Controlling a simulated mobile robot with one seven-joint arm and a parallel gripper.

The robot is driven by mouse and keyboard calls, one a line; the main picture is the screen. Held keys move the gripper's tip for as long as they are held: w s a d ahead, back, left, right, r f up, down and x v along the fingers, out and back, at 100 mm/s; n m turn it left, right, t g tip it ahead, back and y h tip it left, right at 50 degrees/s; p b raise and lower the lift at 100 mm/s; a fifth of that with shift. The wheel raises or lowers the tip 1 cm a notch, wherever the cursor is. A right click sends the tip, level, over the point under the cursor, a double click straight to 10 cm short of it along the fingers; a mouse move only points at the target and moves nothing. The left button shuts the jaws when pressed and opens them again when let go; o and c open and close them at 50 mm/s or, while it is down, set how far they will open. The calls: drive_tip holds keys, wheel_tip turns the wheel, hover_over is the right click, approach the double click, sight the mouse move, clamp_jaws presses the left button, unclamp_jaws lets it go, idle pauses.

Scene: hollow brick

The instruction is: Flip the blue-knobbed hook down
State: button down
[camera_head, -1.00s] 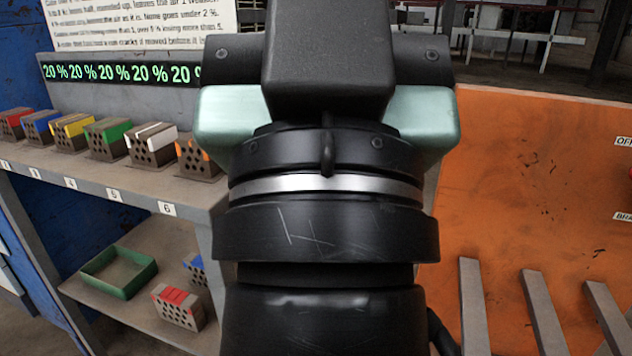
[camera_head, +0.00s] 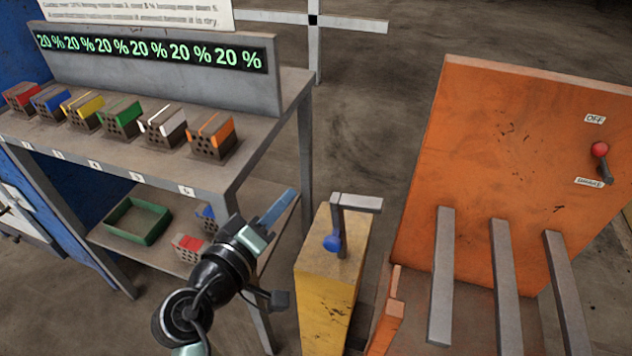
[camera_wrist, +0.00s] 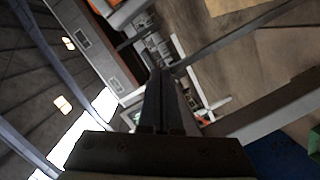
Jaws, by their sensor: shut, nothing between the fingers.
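The hook (camera_head: 342,222) is a grey bar standing upright on the yellow post (camera_head: 325,295), with a short arm at its top pointing right. Its blue knob (camera_head: 332,242) sticks out low on its left side. My gripper (camera_head: 291,194) is shut and empty, up and left of the knob in the head view and apart from the hook. In the wrist view my shut fingers (camera_wrist: 158,74) point into the scene; I cannot make out the hook there.
A grey shelf (camera_head: 262,118) with several coloured bricks stands at left, a green tray (camera_head: 137,221) below. An orange panel (camera_head: 505,165) at right has a red-knobbed lever (camera_head: 600,150) between OFF and BRAKE labels. Grey bars (camera_head: 443,280) jut out before it.

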drive_tip(key=s+a+f+n+h+p, duration=0.2)
drive_tip(key=s+f+n+p, duration=0.3)
drive_tip(key=s, duration=0.5)
drive_tip(key=shift+a+f+n+t+h, duration=0.25)
drive_tip(key=shift+a+n+t+h, duration=0.15)
drive_tip(key=shift+a+n, duration=0.55)
drive_tip(key=shift+w+d, duration=0.15)
drive_tip(key=x, duration=1)
drive_tip(key=shift+w+d+p, duration=0.1)
drive_tip(key=shift+d+p, duration=0.05)
drive_tip(key=shift+p, duration=0.15)
drive_tip(key=shift+s+d+r+p, duration=0.1)
drive_tip(key=shift+s+d+p, duration=0.2)
drive_tip(key=shift+d, duration=0.25)
drive_tip(key=shift+s+d+r+p, duration=0.1)
drive_tip(key=shift+s+d+p, duration=0.2)
drive_tip(key=shift+d, duration=0.3)
drive_tip(key=shift+s+d, duration=0.2)
drive_tip(key=shift+d, duration=0.35)
drive_tip(key=shift+w+d, duration=0.1)
drive_tip(key=shift+d, duration=0.05)
